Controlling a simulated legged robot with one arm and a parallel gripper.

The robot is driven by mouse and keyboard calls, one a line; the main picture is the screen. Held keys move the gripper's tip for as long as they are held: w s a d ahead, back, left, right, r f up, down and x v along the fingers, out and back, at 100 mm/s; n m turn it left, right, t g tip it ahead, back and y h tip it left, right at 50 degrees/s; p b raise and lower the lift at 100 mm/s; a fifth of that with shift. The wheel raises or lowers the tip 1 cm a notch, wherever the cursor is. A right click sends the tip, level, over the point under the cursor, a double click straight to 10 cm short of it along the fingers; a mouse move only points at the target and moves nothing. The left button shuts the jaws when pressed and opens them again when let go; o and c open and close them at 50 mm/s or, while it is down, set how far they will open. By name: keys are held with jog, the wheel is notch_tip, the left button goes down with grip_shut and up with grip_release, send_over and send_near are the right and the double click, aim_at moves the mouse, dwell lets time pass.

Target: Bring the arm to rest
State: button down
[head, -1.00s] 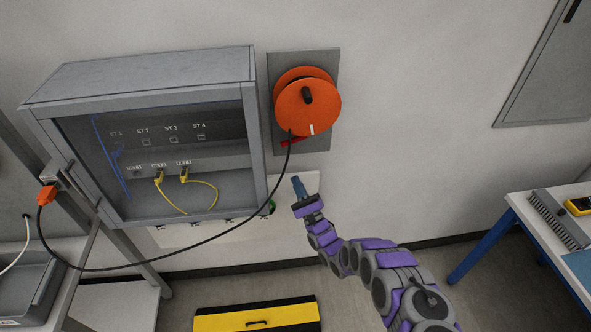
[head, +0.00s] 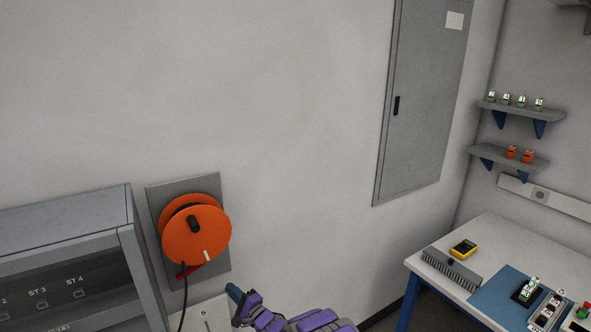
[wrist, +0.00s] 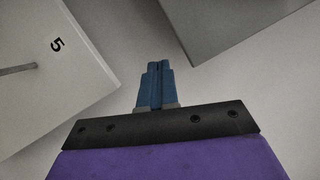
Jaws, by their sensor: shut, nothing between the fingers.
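My gripper (head: 235,293) is at the lower edge of the head view, just right of a white panel and below the orange cable reel (head: 196,235). Its blue fingers also show in the wrist view (wrist: 156,68), closed together with nothing between them. The purple arm behind it runs off the bottom of the head view. The fingertips look apart from the wall and the panel, though the exact gap is hard to tell.
A grey open cabinet (head: 125,225) stands left of the reel, with a black cable (head: 184,300) hanging from the reel. A white panel marked 5 (wrist: 85,65) is close by in the wrist view. A workbench (head: 430,262) with tools stands right.

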jog(key=w+d+r+n+h, duration=0.25)
jog(key=d+r+h, duration=0.2)
jog(key=d, duration=0.45)
jog(key=w+d+r+n+h, duration=0.1)
jog(key=w+d+r+h, duration=0.2)
jog(key=d+h, duration=0.35)
jog(key=s+d+r+g+h, duration=0.1)
jog(key=s+d+r, duration=0.25)
jog(key=d, duration=0.25)
jog(key=s+d+r+n+g+h, duration=0.1)
jog(key=s+d+r+h, duration=0.1)
jog(key=s+d, duration=0.25)
jog(key=s+d+r+g+h, duration=0.1)
jog(key=s+d+r+g, duration=0.15)
jog(key=d, duration=0.45)
jog(key=s+d+r+n+g+h, duration=0.1)
jog(key=s+d+r+g, duration=0.15)
jog(key=s, duration=0.95)
jog(key=s+d+r+n+g+h, duration=0.1)
jog(key=s+d+r+n+g, duration=0.15)
jog(key=s, duration=0.85)
jog(key=s+a+r+n+g+y, duration=0.1)
jog(key=s+n+g, duration=0.3)
jog(key=s, duration=2.4)
jog(key=shift+s+a+r+g+y, duration=0.15)
jog(key=shift+a+g+y, duration=0.35)
jog(key=shift+a+g, duration=0.15)
jog(key=shift+a, duration=0.15)
